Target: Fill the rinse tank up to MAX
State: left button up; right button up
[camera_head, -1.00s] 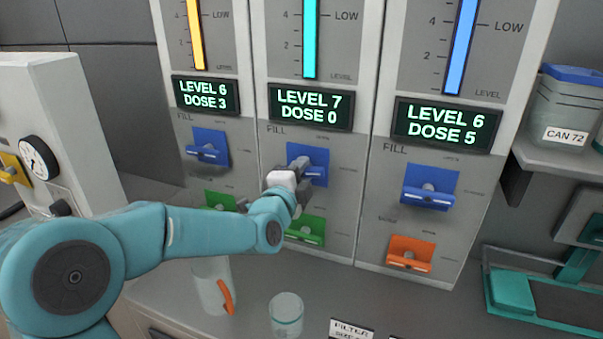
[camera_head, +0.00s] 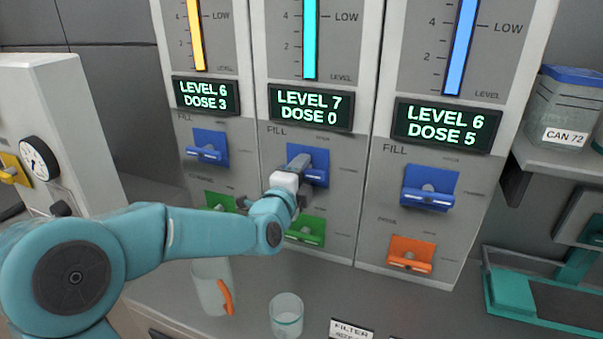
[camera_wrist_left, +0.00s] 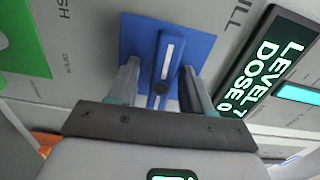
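The middle tank column has a cyan level bar (camera_head: 310,40) and a display (camera_head: 311,107) reading LEVEL 7, DOSE 0. Under it is a blue fill lever (camera_head: 318,160), partly hidden by my left gripper (camera_head: 308,180). In the left wrist view the blue lever (camera_wrist_left: 168,70) stands between the two fingers, with gaps beside it; the gripper is open around it. A green lever (camera_head: 306,231) is below. The left column's display (camera_head: 206,95) reads LEVEL 6, DOSE 3. The right column's display (camera_head: 446,126) reads LEVEL 6, DOSE 5. MAX marks and tank names are not readable. My right gripper is not in view.
The right column has its own blue lever (camera_head: 430,188) and an orange lever (camera_head: 410,254). A jug with an orange handle (camera_head: 212,285) and a clear beaker (camera_head: 286,316) stand on the counter below my left arm. A can (camera_head: 562,110) sits on the right shelf.

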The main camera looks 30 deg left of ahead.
pick_arm(q)
jog(key=b+v, duration=0.1)
jog(key=v, duration=1.5)
jog(key=shift+s+d+r, duration=0.1)
jog(key=shift+d, duration=0.05)
dwell(0.8)
